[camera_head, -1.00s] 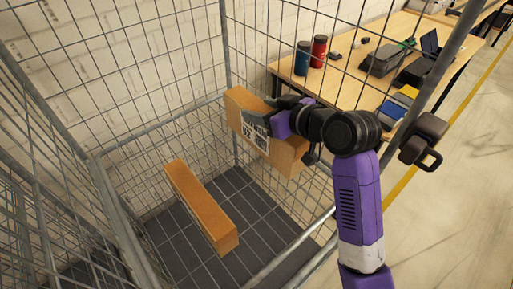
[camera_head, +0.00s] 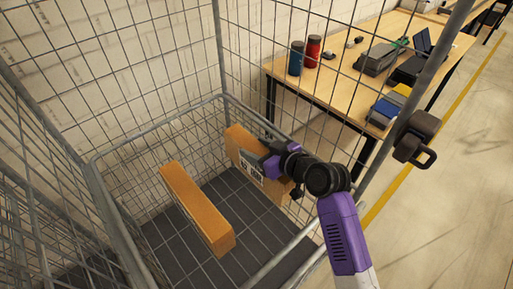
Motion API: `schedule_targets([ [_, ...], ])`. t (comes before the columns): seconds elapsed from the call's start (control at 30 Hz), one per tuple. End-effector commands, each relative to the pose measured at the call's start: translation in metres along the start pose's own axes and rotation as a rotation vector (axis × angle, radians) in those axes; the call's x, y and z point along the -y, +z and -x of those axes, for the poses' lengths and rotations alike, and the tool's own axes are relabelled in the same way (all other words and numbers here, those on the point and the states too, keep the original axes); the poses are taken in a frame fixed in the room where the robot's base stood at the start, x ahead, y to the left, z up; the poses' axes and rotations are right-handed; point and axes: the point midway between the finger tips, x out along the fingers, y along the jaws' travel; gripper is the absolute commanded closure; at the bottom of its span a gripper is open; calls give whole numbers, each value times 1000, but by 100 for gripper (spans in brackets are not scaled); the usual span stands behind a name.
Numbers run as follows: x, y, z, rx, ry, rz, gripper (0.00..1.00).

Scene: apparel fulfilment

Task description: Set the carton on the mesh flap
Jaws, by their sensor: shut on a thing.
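My gripper (camera_head: 268,161) is shut on an orange-brown carton (camera_head: 241,138) with a printed label on its side. The carton is inside the wire cage, tilted, near the back right mesh wall. Its right end is partly hidden by my gripper and arm. Whether its lower edge touches the floor I cannot tell. A second long orange-brown carton (camera_head: 196,207) lies to the left, inside the cage. A wire grid (camera_head: 172,247) shows across the dark cage bottom; I cannot tell whether this is the mesh flap.
Mesh walls and grey rails (camera_head: 108,220) surround the space, and my arm reaches in over the right side. A wooden table (camera_head: 334,93) with bottles and boxes stands outside the cage. Grid floor is bare between and in front of the cartons.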

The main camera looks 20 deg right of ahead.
Motion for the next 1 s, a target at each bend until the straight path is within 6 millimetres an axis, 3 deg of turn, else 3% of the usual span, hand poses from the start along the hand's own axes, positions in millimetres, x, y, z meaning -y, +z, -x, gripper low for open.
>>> schedule_targets([
  [0.3,0,1,-1,-4,0,1,100],
  [0.33,0,3,-1,-1,0,0,45],
  [0.43,0,2,-1,0,0,0,26],
  [0.83,0,-3,1,-1,0,0,26],
  [1.0,0,0,24,-2,1,-1,26],
])
